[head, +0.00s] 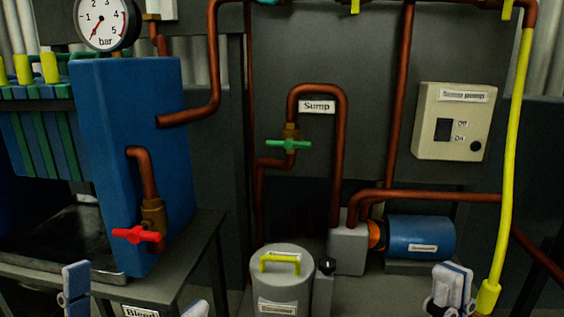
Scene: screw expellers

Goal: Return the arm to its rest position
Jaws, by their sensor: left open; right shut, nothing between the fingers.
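My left gripper (136,300) is at the bottom left of the head view. The right finger is mostly cut off by the lower edge. My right gripper (451,288) is at the bottom right, with its fingers together and nothing held. It appears in front of the floor area below the blue motor (420,236). Neither gripper visibly touches anything. The rest of both arms is out of view.
A blue tank (120,110) with a red-handled valve (136,235) rises behind my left gripper. A grey canister (281,287) with a yellow handle stands between the grippers. A yellow pipe (510,170) runs down at the right. A switch box (453,122) hangs on the back panel.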

